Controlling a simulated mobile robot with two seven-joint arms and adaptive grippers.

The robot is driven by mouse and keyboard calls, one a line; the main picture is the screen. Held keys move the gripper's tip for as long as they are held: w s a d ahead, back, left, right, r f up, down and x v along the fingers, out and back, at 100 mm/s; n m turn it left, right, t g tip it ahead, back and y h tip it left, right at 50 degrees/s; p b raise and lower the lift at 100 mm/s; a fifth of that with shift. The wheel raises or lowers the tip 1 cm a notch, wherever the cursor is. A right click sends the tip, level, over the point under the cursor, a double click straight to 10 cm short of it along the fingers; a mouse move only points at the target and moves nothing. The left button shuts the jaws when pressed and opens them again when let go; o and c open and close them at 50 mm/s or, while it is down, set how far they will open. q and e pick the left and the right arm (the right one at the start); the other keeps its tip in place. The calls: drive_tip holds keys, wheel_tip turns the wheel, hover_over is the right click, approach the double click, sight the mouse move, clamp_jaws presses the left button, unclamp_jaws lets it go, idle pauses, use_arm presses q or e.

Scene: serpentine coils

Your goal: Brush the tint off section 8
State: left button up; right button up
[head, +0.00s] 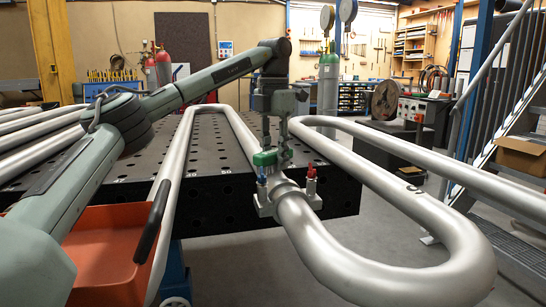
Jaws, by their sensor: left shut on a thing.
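The silver serpentine pipe (345,245) runs from the table toward me and bends round at lower right. A small dark mark that I cannot read (413,189) is on its right-hand run. My left gripper (275,140) points down over the pipe's near run, shut on a green-topped tool (265,158) low on the left of its fingers. The tool's lower part is hidden, so I cannot tell whether it touches the pipe. A metal fitting (264,205) with a blue knob and a red knob (311,171) sits around the pipe just below. I see no clear tint.
A black perforated table (215,212) stands behind the pipe. Stairs (510,245) with a cardboard box (520,155) stand at right. Gas cylinders (327,85) stand behind. Bare floor shows at lower middle.

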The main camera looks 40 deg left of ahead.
sight(278, 175)
use_arm(q)
drive_tip(key=shift+s+d, duration=0.55)
drive_tip(key=shift+d, duration=0.1)
drive_tip(key=shift+s+d+f+b, duration=0.1)
drive_tip(key=shift+s+d+b, duration=0.35)
drive_tip(key=shift+s+d, duration=0.15)
